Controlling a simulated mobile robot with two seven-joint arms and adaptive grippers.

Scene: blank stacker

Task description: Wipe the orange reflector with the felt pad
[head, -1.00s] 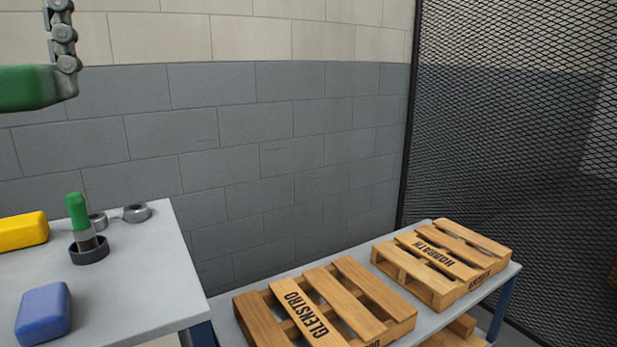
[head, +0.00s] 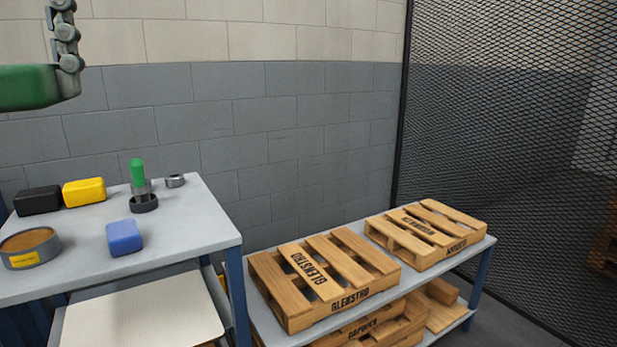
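My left gripper (head: 66,48) is at the upper left, raised in the air above the workbench. The block's other end and the other finger are cut off by the picture's edge. I cannot tell whether this block is the felt pad. I see no orange reflector in this view. My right gripper is not in view.
The grey workbench (head: 190,221) bears black (head: 38,201), yellow (head: 84,192) and blue (head: 124,237) blocks, a round labelled tin (head: 30,249), a green-handled tool (head: 138,175) and a metal ring (head: 174,181). Pallets (head: 325,278) fill the right-hand rack. Mesh (head: 500,140) stands behind.

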